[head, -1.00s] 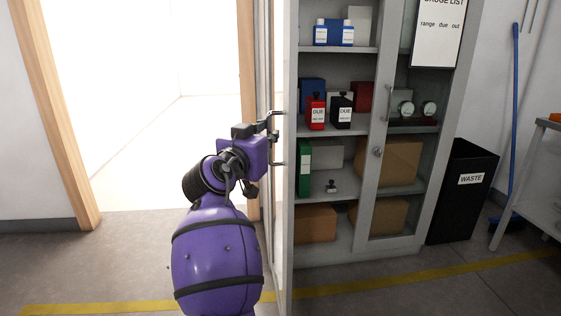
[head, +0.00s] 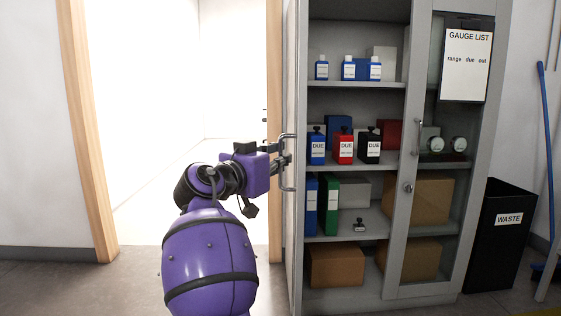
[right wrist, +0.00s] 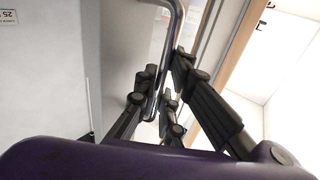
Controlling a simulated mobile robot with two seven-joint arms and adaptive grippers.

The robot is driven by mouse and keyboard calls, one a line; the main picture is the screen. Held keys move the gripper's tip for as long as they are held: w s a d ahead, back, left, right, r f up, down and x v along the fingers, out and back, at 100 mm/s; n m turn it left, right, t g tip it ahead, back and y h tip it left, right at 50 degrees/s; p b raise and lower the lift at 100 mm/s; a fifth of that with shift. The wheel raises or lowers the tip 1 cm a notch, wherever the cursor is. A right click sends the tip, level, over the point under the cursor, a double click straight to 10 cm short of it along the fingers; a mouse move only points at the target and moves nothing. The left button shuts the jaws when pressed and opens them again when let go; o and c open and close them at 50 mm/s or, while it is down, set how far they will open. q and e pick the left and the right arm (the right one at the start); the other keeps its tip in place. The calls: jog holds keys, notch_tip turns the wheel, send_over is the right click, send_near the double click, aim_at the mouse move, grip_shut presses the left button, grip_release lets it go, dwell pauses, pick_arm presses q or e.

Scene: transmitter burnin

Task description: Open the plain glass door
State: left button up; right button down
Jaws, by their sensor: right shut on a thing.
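The plain glass door (head: 293,75) is the left door of the grey cabinet. It stands swung wide open, seen almost edge-on in the head view, and the shelves behind it are exposed. Its metal bar handle (head: 288,187) faces my right gripper (head: 281,161), which is shut on it. In the right wrist view, the fingers of the right gripper (right wrist: 160,105) close around the lower part of the handle (right wrist: 177,35). My left gripper is in neither view.
The cabinet's right glass door (head: 412,240) is closed and carries a gauge list (head: 467,65). Shelves hold bottles, binders and boxes. A black waste bin (head: 497,250) stands to the right. A bright open doorway (head: 170,120) is at the left.

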jog(key=c, duration=1.8)
grip_release()
jog(key=shift+c, duration=0.2)
jog(key=v, duration=1.2)
jog(key=shift+f, duration=0.1)
